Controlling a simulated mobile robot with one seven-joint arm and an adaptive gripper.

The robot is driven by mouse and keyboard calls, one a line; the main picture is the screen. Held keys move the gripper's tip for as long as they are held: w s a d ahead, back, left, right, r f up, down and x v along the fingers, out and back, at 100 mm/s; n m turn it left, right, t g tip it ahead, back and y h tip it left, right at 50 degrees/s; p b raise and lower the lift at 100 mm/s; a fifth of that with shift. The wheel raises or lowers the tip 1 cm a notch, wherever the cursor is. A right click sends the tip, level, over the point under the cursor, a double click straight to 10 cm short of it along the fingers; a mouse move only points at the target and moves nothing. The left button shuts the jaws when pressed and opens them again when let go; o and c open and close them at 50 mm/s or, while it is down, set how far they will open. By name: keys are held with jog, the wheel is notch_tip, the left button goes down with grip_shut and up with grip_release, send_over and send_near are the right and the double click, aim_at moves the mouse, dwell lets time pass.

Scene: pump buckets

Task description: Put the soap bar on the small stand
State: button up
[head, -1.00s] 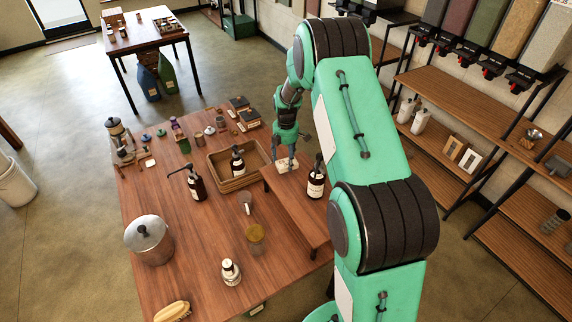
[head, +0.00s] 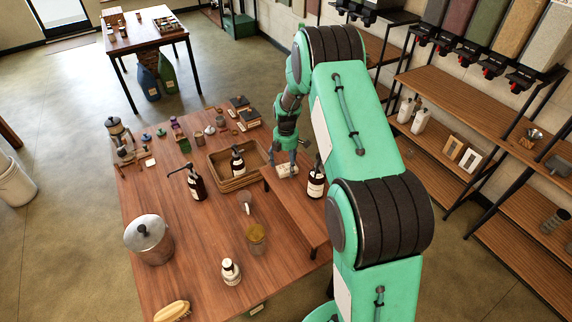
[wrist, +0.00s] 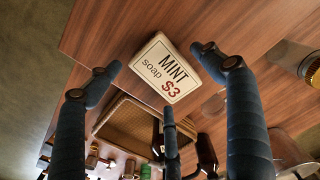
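A cream block (wrist: 163,68) labelled "MINT soap $3" lies on a raised wooden stand (wrist: 236,28) in the wrist view. It also shows in the head view as a small pale block (head: 286,170) on the low wooden stand (head: 300,208). I cannot tell whether this block is the soap bar or a price sign. A small white bar (head: 151,163) lies on the table at the left. My gripper (head: 284,158) is above the block. Its dark blue fingers (wrist: 155,58) are spread around the block, with gaps visible at its sides.
A dark pump bottle (head: 316,184) stands on the stand close right of my gripper. A wooden tray (head: 222,186) holding another bottle is just left. A pump bottle (head: 195,184), a metal pot (head: 149,241) and a jar (head: 256,240) stand on the table.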

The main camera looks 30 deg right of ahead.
aim_at(286, 165)
jog(key=shift+r, duration=0.1)
notch_tip(286, 165, up, 12)
dwell(0.9)
jog(key=shift+r, duration=0.15)
dwell(0.3)
